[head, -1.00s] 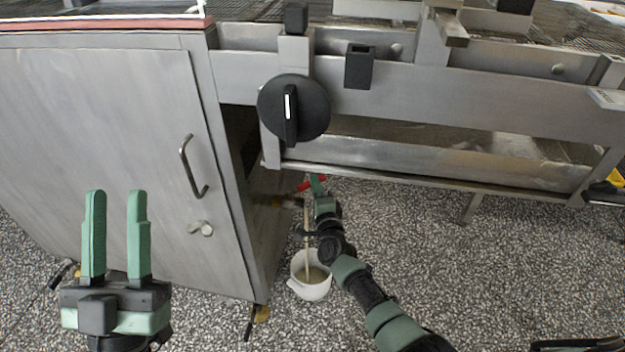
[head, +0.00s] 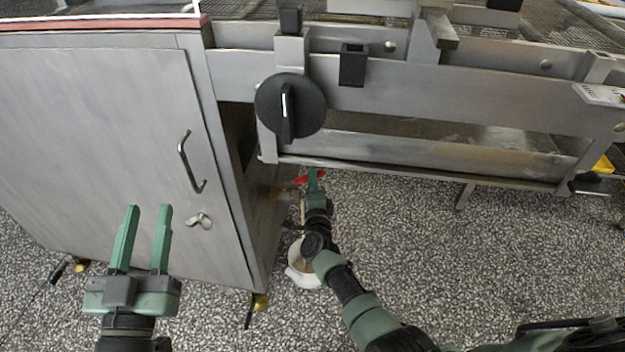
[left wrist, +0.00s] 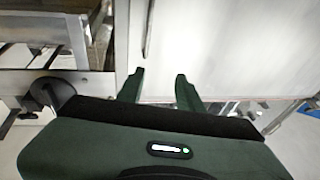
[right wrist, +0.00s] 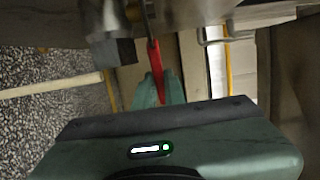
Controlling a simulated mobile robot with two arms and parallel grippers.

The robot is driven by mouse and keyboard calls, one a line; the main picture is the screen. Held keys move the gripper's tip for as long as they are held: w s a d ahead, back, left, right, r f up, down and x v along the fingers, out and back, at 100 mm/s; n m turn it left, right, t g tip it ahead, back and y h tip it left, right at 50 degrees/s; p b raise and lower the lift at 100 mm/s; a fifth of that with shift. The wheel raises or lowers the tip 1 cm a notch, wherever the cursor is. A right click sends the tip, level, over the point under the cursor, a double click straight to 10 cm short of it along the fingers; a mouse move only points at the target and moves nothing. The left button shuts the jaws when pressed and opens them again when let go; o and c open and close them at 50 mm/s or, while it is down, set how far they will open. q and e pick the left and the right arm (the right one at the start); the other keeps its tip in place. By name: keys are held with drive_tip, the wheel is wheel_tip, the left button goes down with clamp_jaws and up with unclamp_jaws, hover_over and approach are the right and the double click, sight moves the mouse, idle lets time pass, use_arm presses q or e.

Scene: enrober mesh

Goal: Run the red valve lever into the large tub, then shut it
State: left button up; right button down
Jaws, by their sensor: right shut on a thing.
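The red valve lever (head: 303,180) is low beside the cabinet, under the machine's frame; it also shows in the right wrist view (right wrist: 156,70). My right gripper (head: 314,176) is shut on it. A white tub (head: 298,277) stands on the floor below, partly hidden by my right arm, with beige content. A thin straight beige strand (right wrist: 50,88) runs away from near the dark valve outlet (right wrist: 113,50); in the head view its lower part is hidden. It looks like a stream. My left gripper (head: 149,209) is open and empty before the cabinet door.
The steel cabinet door (head: 95,130) has a bar handle (head: 190,162) and a small latch (head: 200,220). A black rotary knob (head: 290,107) is on the frame above the valve. Speckled floor (head: 420,270) is open at the right.

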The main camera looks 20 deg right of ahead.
drive_tip(key=c, duration=1.5)
unclamp_jaws()
drive_tip(key=shift+s, duration=0.1)
